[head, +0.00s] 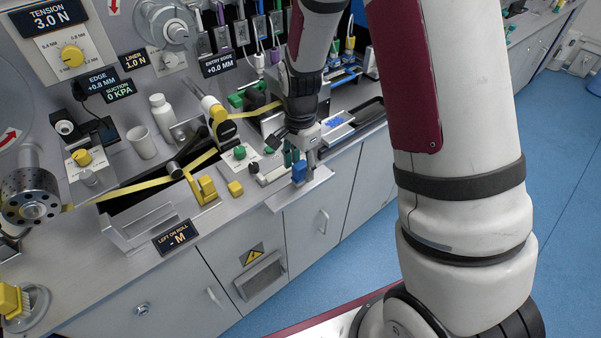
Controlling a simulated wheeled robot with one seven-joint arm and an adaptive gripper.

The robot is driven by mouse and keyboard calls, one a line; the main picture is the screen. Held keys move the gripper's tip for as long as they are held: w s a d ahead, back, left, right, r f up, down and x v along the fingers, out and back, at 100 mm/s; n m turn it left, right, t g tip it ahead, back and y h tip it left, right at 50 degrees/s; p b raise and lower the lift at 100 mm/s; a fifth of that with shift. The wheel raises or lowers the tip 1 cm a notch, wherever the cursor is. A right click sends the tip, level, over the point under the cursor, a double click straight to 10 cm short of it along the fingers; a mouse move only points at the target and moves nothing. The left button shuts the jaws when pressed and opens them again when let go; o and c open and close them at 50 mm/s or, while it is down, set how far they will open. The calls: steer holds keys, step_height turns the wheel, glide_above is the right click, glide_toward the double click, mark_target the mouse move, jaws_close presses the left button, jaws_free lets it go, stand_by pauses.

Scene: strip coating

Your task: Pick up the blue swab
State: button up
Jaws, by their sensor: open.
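A small blue block-shaped piece (299,173) stands on a small light ledge (318,182) at the front edge of the bench. It may be the blue swab or its handle; its shape is too small to tell. My gripper (301,160) points down just above and around the top of this blue piece, with its jaws open. Whether the fingers touch the piece cannot be told. The fingers partly hide the area behind it.
A yellow strip (140,190) runs across the bench to a perforated roller (28,195). A yellow block (235,188) and a green-knobbed block (240,153) sit left of my gripper. Several coloured tools hang on the back panel. A white cup (142,143) stands further left.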

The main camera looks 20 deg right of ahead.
steer(key=shift+f, duration=0.7)
jaws_close()
steer(key=shift+r, duration=0.85)
steer(key=shift+s+d+r, duration=0.1)
steer(key=shift+s+r, duration=0.1)
steer(key=shift+r, duration=0.9)
steer(key=s+d, duration=0.2)
steer(key=s, duration=0.5)
steer(key=s+d+r, duration=0.1)
steer(key=s+d, duration=0.1)
steer(key=s, duration=0.6)
steer(key=shift+d, duration=0.4)
steer(key=shift+w+r, duration=0.1)
